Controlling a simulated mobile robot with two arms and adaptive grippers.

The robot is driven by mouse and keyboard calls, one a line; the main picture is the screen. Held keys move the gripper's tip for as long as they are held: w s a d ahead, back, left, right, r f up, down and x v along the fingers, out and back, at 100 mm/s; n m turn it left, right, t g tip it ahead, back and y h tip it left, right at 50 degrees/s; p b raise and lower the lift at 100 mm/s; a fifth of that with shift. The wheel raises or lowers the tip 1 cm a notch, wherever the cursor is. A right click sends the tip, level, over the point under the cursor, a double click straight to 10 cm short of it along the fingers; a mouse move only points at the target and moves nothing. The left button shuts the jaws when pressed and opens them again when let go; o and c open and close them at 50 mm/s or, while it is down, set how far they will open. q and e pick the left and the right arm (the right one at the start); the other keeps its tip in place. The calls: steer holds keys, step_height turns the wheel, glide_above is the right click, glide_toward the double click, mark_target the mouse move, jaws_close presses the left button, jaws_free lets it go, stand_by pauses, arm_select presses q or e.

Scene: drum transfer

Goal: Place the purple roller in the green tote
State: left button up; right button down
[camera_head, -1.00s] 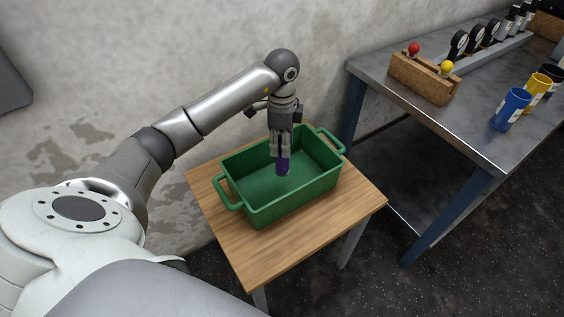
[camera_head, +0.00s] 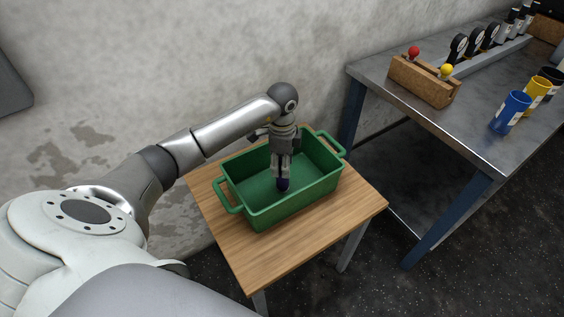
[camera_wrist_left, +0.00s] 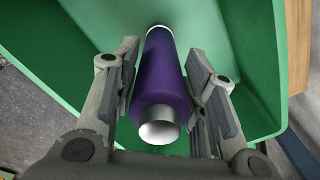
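The green tote (camera_head: 262,217) stands on a small wooden table. The purple roller (camera_wrist_left: 162,75) shows in the left wrist view, with a silver end toward the camera. It is inside the tote and looks roughly upright; I cannot tell whether its low end touches the floor. In the head view only a little dark purple (camera_head: 283,186) shows at the fingertips. My left gripper (camera_head: 282,180) reaches down into the tote. Its fingers stand on both sides of the roller, with narrow gaps visible near the tips, so it looks open around it. My right gripper is not in view.
The wooden table (camera_head: 285,255) has a bare strip in front of the tote. A metal workbench (camera_head: 440,125) at the right holds a wooden block (camera_head: 422,82) with red and yellow knobs, a blue cup (camera_head: 510,111) and a yellow cup (camera_head: 537,92). A wall stands behind.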

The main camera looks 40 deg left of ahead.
arm_select(q)
steer(key=shift+o, duration=1.1)
steer(key=shift+r, duration=0.1)
step_height(320, 180, up, 12)
steer(key=shift+r, duration=0.1)
